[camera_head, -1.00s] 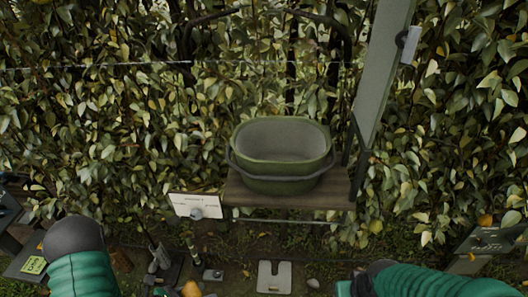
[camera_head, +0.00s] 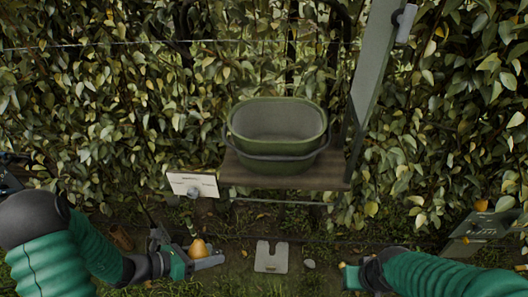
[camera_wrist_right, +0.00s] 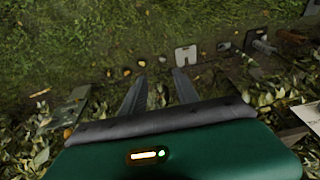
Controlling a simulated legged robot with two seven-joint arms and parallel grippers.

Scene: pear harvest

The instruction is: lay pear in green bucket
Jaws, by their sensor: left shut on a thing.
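The green bucket (camera_head: 276,160) stands upright on a wooden shelf in the middle of the head view, its dark handle lowered around the front. Its visible inside looks empty. An orange-yellow pear (camera_head: 198,247) is low in the head view, left of and below the bucket. My left gripper (camera_head: 198,260) is shut on the pear, which sits between its fingers, apart from the bucket. My right gripper is at the lower right of the head view, mostly hidden by its arm. In the right wrist view its two fingers (camera_wrist_right: 158,90) stand apart with nothing between them.
The wooden shelf (camera_head: 238,176) has a white card (camera_head: 192,184) at its left front corner. A tall grey panel (camera_head: 374,65) rises at its right side. A dense hedge stands behind. A pale notched plate (camera_head: 271,258) lies on the ground below.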

